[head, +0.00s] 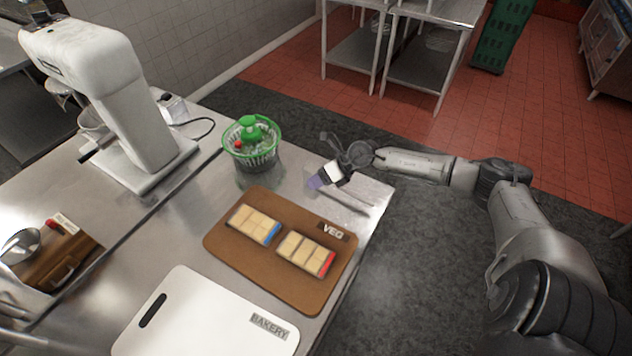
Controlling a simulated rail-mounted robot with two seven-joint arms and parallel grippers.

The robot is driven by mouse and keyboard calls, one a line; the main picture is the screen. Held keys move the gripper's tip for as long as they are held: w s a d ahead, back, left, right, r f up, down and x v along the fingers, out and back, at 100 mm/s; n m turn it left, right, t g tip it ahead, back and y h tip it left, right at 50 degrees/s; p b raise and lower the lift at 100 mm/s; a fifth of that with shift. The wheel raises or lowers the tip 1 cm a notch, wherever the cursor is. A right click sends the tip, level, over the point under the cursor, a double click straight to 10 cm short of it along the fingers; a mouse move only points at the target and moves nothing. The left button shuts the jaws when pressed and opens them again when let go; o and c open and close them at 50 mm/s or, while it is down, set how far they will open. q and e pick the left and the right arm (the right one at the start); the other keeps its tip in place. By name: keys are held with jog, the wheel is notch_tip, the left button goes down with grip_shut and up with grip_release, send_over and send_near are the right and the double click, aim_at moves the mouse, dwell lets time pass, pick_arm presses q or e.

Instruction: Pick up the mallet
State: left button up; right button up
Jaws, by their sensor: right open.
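My right gripper (335,152) is open and hangs over the far right corner of the steel counter, its arm coming in from the right. A small block with a white and a purplish face (327,175) shows just below the fingers. I cannot tell if it is the mallet head or a part of the gripper. A thin grey bar-like shape (347,203) lies on the counter beside it, perhaps a handle or a shadow. No mallet can be made out for certain. My left gripper is not in view.
A green salad spinner (252,158) stands left of the gripper. A brown VEG board (225,243) carries two trays of pale blocks. A white BAKERY board (205,320) lies in front. A white mixer (135,120) stands at the left. Open floor lies right of the counter.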

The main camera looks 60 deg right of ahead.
aim_at(309, 169)
jog(key=s+d+n+g+h, duration=0.1)
jog(key=s+d+g+h, duration=0.2)
jog(key=d, duration=0.7)
jog(key=x, duration=0.5)
jog(key=d+b+x, duration=0.1)
jog(key=x, duration=0.1)
jog(key=shift+w+f, duration=0.2)
jog(key=shift+f, duration=0.15)
jog(key=shift+x, duration=2.65)
jog(key=shift+d, duration=0.2)
grip_shut()
